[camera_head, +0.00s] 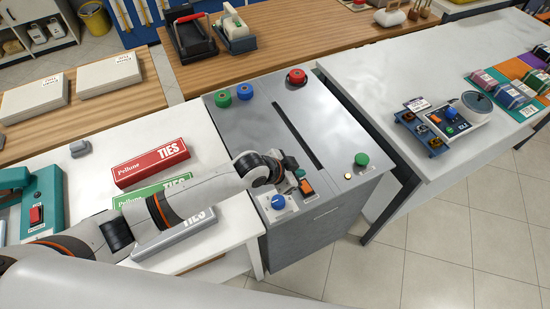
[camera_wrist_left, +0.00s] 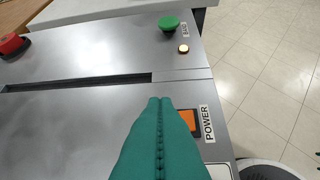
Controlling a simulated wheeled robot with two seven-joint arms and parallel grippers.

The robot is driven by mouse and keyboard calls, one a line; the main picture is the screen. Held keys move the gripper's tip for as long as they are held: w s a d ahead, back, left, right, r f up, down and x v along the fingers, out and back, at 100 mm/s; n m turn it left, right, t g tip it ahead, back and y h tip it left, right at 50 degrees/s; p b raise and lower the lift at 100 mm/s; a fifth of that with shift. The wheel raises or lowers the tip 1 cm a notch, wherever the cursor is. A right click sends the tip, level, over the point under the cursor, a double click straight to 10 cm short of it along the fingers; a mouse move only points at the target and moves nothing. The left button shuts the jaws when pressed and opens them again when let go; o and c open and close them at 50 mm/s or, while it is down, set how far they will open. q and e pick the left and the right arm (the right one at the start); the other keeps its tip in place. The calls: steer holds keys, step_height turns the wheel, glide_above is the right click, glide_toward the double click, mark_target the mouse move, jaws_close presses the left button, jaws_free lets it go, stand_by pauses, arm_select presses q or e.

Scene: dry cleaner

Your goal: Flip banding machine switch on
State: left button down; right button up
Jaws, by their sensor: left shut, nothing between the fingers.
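The banding machine (camera_head: 240,135) is a grey metal cabinet with a long dark slot in its top. Its orange power switch (camera_head: 307,187) sits near the front edge; the wrist view shows the switch (camera_wrist_left: 187,119) beside a POWER label (camera_wrist_left: 208,124), partly hidden by my fingers. My left gripper (camera_head: 299,174) is over the machine, just beside the switch. Its teal fingers (camera_wrist_left: 160,100) are shut together with nothing between them. I cannot tell whether the tips touch the switch. My right gripper is not in view.
On the machine are a green button (camera_head: 361,160), a small pale lamp (camera_head: 348,176), a red button (camera_head: 297,77) and a blue knob (camera_head: 279,201). Ties boxes, one red (camera_head: 150,162), lie on the left table. A white table (camera_head: 400,70) stands right of the machine.

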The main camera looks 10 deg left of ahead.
arm_select(q)
steer(key=w+a+b+v, duration=0.1)
steer(key=v, duration=0.8)
steer(key=shift+w+a, duration=0.2)
steer(key=shift+a, duration=0.15)
